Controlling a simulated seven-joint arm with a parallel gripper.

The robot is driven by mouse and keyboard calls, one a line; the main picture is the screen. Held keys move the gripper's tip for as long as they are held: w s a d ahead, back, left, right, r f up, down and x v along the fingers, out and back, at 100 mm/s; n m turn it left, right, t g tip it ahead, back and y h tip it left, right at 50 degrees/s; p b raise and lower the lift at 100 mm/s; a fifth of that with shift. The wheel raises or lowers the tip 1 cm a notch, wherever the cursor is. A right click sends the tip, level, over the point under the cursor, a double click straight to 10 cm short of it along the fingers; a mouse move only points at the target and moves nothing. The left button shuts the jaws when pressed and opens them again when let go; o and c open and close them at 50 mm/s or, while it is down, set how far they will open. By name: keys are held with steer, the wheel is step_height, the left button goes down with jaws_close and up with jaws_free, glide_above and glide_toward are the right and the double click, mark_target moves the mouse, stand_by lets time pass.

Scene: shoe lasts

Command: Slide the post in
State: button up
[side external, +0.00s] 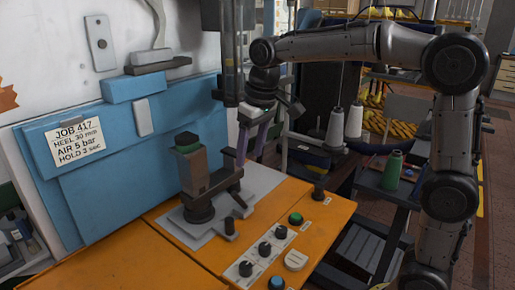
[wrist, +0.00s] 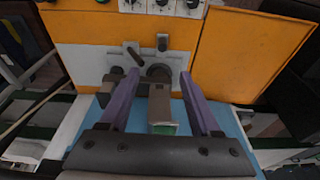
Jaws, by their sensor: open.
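The upright grey-brown post with a green top (side external: 193,165) stands on a round dark base (side external: 199,209) on a pale plate in the side view. A dark bar reaches from its side toward a short upright piece (side external: 235,185). My gripper (side external: 249,158) has purple fingers pointing down, to the right of the post, with a visible gap to it. In the wrist view my gripper (wrist: 158,76) is open and empty, and the post (wrist: 160,103) shows in line between the fingers, green end toward the palm. I cannot tell where the post fits.
An orange bench (side external: 165,267) carries a control strip with several knobs (side external: 265,250) and a green button (side external: 295,218). A blue panel with a job card (side external: 75,140) stands behind on the left. Thread cones (side external: 354,121) stand to the right. A clear vertical tube (side external: 231,50) hangs close beside my gripper.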

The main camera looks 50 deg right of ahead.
steer(key=shift+s+d+r, duration=0.1)
steer(key=shift+s+r, duration=0.4)
steer(key=shift+s, duration=0.4)
